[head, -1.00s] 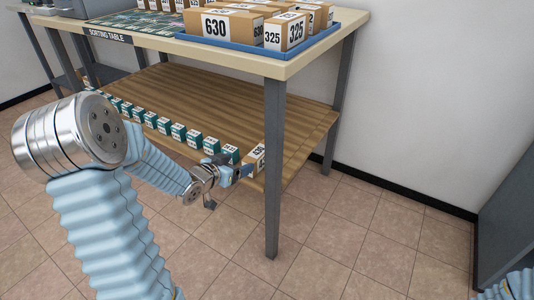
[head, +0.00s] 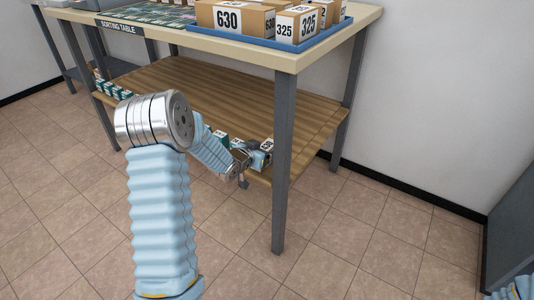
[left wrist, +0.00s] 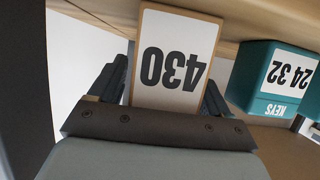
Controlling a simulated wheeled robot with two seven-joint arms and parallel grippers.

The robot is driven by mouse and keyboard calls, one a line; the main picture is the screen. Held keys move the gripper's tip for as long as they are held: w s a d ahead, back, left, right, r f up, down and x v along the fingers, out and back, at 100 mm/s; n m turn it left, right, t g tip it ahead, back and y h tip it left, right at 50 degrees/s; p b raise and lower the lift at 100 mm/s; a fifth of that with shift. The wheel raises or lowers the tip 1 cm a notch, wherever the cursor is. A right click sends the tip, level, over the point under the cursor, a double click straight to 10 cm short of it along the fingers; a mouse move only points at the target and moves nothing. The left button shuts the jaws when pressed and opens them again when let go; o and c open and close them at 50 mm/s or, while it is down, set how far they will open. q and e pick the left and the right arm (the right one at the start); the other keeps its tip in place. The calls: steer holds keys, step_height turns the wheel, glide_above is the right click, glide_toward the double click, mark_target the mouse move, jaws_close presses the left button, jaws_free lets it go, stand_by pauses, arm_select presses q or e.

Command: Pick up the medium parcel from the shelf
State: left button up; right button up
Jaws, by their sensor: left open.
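A brown cardboard parcel with a white label (head: 267,145) stands at the right end of the row on the lower wooden shelf. In the left wrist view the parcel (left wrist: 176,58) reads 430 upside down and sits between the two dark fingers. My left gripper (head: 256,159) is at the shelf's front edge, close against the parcel in the head view. Its jaws (left wrist: 165,92) are open, one finger on each side of the parcel. The gripper and arm hide part of the parcel in the head view. My right gripper is out of view.
A teal keys box (left wrist: 275,80) stands beside the parcel, with more teal boxes (head: 120,92) along the shelf (head: 200,90). A grey table leg (head: 283,160) is just right of the gripper. Above, a blue tray (head: 300,45) holds larger parcels on the sorting table.

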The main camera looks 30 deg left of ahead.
arm_select(q)
steer(key=shift+r, duration=0.1)
steer(key=c, duration=1.2)
